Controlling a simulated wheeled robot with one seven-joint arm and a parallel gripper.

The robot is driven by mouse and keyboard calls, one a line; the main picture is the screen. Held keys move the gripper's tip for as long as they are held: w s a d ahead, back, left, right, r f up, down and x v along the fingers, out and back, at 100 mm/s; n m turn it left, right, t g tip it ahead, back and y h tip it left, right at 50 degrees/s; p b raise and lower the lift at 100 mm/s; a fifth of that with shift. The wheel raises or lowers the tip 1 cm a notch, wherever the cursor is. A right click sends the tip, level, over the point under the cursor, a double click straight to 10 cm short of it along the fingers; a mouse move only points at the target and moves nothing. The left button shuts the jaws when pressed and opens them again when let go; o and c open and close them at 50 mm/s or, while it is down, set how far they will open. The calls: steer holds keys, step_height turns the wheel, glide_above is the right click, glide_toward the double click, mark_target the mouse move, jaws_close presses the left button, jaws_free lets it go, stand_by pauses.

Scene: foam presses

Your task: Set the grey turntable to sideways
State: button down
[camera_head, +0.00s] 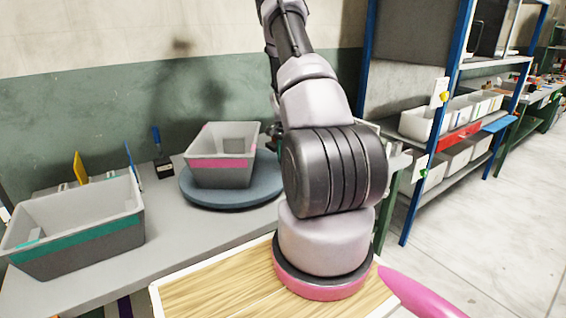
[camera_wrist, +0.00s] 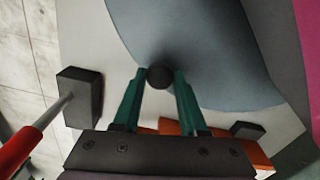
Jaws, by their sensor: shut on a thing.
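The grey turntable (camera_head: 232,195) is a round blue-grey disc on the grey table, left of my arm in the head view. A grey crate with a pink band (camera_head: 222,160) stands on it. In the wrist view the turntable (camera_wrist: 205,45) fills the upper middle, and the crate's wall shows at the upper right. My gripper (camera_wrist: 159,82) has its green fingers closed around a dark round knob (camera_wrist: 161,74) at the turntable's edge. In the head view my arm hides the gripper and the knob.
A grey crate with a teal band (camera_head: 80,232) stands at the left on the table. A blue-handled tool (camera_head: 158,145) stands behind the turntable. A black block (camera_wrist: 80,97) and an orange object (camera_wrist: 172,126) lie near my fingers. A wood-topped surface (camera_head: 215,290) is in front.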

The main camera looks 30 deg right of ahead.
steer(key=w+n, duration=0.1)
steer(key=w+d+n, duration=0.1)
steer(key=w, duration=0.1)
steer(key=w+d+n, duration=0.1)
steer(key=w, duration=0.1)
steer(key=shift+w+d, duration=0.25)
steer(key=shift+w+d+n, duration=0.15)
steer(key=shift+w+n, duration=0.4)
steer(key=shift+w, duration=0.2)
steer(key=shift+w+d+n, duration=0.1)
steer(key=shift+w+n, duration=0.45)
steer(key=shift+w, duration=0.2)
steer(key=shift+w+n, duration=0.8)
steer(key=shift+w, duration=0.55)
steer(key=shift+c, duration=2.2)
jaws_free()
steer(key=shift+r, duration=0.1)
step_height(320, 180, up, 11)
steer(key=shift+f, duration=0.2)
